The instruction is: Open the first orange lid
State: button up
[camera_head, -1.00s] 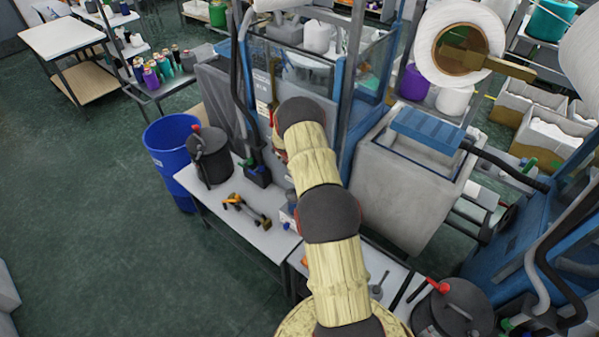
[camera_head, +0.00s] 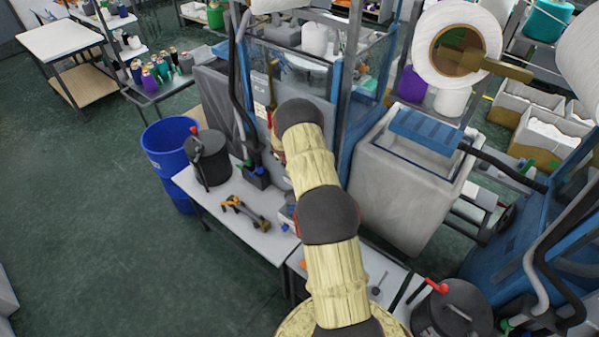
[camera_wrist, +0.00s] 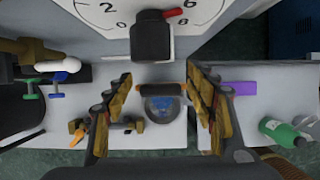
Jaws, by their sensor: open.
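My gripper (camera_wrist: 160,74) is open and empty in the wrist view, its two fingers either side of a small round container (camera_wrist: 162,108) with a clear or blue top. A dark roller-like bar lies just above that container in the picture. I cannot make out a clear orange lid. A small orange patch (camera_head: 303,264) shows beside my arm in the head view, too small to identify. My arm hides the gripper in the head view.
An orange and black tool (camera_head: 245,212) lies on the white table (camera_head: 232,238); a black canister (camera_head: 208,160) stands at its back left. In the wrist view, a numbered dial (camera_wrist: 108,14) and a dark block with a red lever (camera_wrist: 153,38) are ahead. A green bottle (camera_wrist: 284,135) is at right.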

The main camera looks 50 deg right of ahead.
jog(key=v, duration=1.2)
dwell(0.3)
jog(key=s+a+f+m+g+y, duration=0.1)
jog(key=s+a+m+g+y, duration=0.1)
jog(key=s+a+m, duration=0.55)
jog(key=s+a+r+m+t+y+b, duration=0.1)
jog(key=s+a+r+m+b, duration=0.45)
jog(key=a, duration=0.35)
jog(key=s+a+r+m+b, duration=0.45)
jog(key=a+m, duration=0.25)
jog(key=a, duration=0.3)
jog(key=s+a+t+b, duration=0.3)
jog(key=s+a+b, duration=0.3)
jog(key=a+b, duration=0.2)
jog(key=s+a+f+n+t+y+b, duration=0.1)
jog(key=s+a+t+b, duration=0.2)
jog(key=s+a+b, duration=0.4)
jog(key=a+b, duration=0.2)
jog(key=b, duration=0.1)
jog(key=shift+a+f+y, duration=0.3)
